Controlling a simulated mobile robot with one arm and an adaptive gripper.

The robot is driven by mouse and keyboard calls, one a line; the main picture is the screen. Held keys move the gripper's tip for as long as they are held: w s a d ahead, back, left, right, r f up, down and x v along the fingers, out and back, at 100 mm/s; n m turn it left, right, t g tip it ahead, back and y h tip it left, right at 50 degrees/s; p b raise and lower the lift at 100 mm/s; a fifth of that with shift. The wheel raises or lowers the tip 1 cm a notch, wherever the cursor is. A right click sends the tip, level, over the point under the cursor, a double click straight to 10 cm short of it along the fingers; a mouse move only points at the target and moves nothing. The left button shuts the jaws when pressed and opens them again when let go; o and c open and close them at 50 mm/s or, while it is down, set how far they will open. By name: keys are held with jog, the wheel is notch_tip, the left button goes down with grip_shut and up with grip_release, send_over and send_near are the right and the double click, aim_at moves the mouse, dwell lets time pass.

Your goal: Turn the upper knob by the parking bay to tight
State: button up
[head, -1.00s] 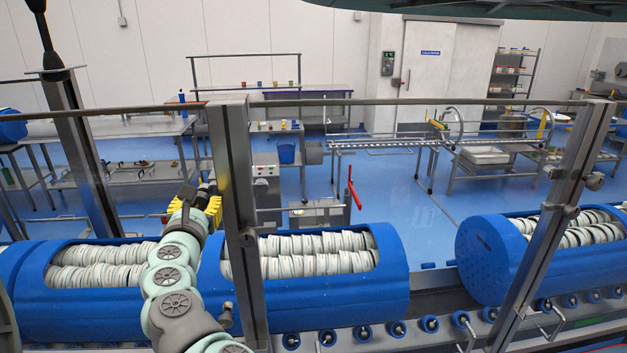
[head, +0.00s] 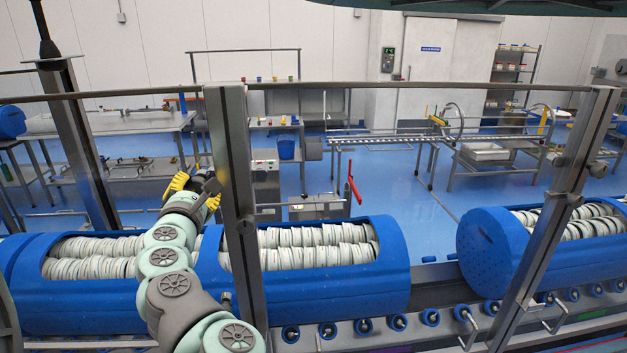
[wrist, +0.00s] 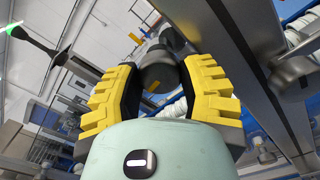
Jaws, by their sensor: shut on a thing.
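My gripper (head: 195,190) is at the left side of a steel post (head: 229,150) in the head view. In the wrist view its two yellow-and-black fingers (wrist: 162,92) are shut on a dark grey knob (wrist: 158,76) with a small yellow mark. A small dark part by the fingers (head: 211,186) shows in the head view. Another dark round part (wrist: 172,38) shows just beyond the knob in the wrist view. The fingers hide the knob's sides, and I cannot tell how tight it is.
Blue tubs (head: 330,285) filled with pale discs lie along a roller line (head: 430,318) below the posts. A long rail (head: 400,91) joins the posts. A second post (head: 560,210) with knobs stands at the right. Steel tables and open blue floor (head: 400,190) lie beyond.

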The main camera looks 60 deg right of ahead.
aim_at(191, 134)
jog(key=m+b, duration=0.1)
jog(key=m, duration=0.1)
jog(key=m+b, duration=0.1)
jog(key=m, duration=0.1)
jog(key=shift+f+m, duration=0.2)
jog(key=shift+m, duration=0.1)
jog(key=m+b, duration=0.2)
jog(key=m, duration=0.3)
jog(key=m+b, duration=0.4)
jog(key=m, duration=0.1)
jog(key=shift+a+m, duration=0.1)
jog(key=shift+m, duration=0.3)
jog(key=m+b, duration=0.3)
jog(key=b, duration=0.1)
jog(key=shift+r+m, duration=0.2)
jog(key=shift+m, duration=0.2)
jog(key=shift+w, duration=0.1)
jog(key=o, duration=1.2)
jog(key=shift+r, duration=0.1)
notch_tip(191, 134, up, 10)
jog(key=shift+f, duration=0.1)
